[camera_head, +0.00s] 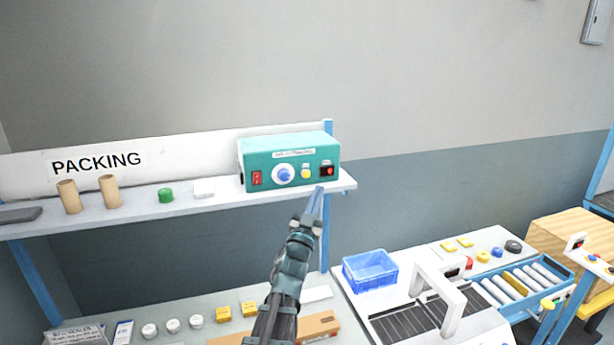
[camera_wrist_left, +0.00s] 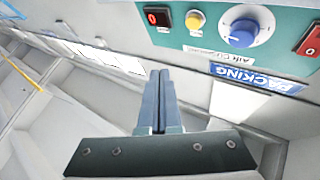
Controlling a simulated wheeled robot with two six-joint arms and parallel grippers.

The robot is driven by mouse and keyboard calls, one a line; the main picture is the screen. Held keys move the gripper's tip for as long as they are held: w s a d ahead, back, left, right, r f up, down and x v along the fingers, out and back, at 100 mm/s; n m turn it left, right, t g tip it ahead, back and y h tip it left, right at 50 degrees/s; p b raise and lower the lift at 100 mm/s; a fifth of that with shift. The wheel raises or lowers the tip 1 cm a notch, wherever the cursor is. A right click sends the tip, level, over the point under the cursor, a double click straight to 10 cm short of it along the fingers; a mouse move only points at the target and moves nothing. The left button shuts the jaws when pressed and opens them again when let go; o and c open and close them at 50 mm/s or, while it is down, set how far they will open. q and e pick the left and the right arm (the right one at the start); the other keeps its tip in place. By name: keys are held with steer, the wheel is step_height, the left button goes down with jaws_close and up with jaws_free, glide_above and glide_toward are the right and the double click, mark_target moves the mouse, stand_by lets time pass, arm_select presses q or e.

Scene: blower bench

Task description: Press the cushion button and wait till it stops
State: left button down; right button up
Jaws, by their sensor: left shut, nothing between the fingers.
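A teal machine box (camera_head: 290,148) sits at the right end of the shelf. Its front has a red rocker switch (camera_head: 257,178), a blue dial (camera_head: 284,175), a yellow button (camera_head: 306,173) and a small black panel with red on it (camera_head: 326,170). In the left wrist view, the yellow button (camera_wrist_left: 195,19) sits between the black panel (camera_wrist_left: 158,17) and the blue dial (camera_wrist_left: 243,33). My left gripper (camera_head: 319,192) is shut and empty. Its tips (camera_wrist_left: 160,74) are in front of the box's lower right edge, apart from the yellow button. My right gripper is out of view.
Below, a bench carries small boxes and round tubs. A blue bin (camera_head: 370,270) and a roller conveyor (camera_head: 520,285) stand to the right.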

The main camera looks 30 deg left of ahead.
arm_select(q)
steer(key=shift+w+a, duration=1.2)
steer(key=shift+a, duration=0.15)
steer(key=shift+w+a, duration=1.15)
steer(key=shift+a, duration=0.2)
steer(key=shift+w+a, duration=0.1)
steer(key=shift+w+a, duration=0.2)
steer(key=shift+a, duration=0.05)
steer(key=shift+w+a, duration=0.2)
steer(key=shift+a, duration=0.1)
stand_by(0.8)
steer(key=shift+d, duration=0.1)
steer(key=shift+s+d, duration=0.5)
steer(key=shift+d, duration=0.05)
stand_by(0.4)
steer(key=s+d, duration=0.3)
steer(key=shift+s+d, duration=0.1)
steer(key=shift+d, duration=0.3)
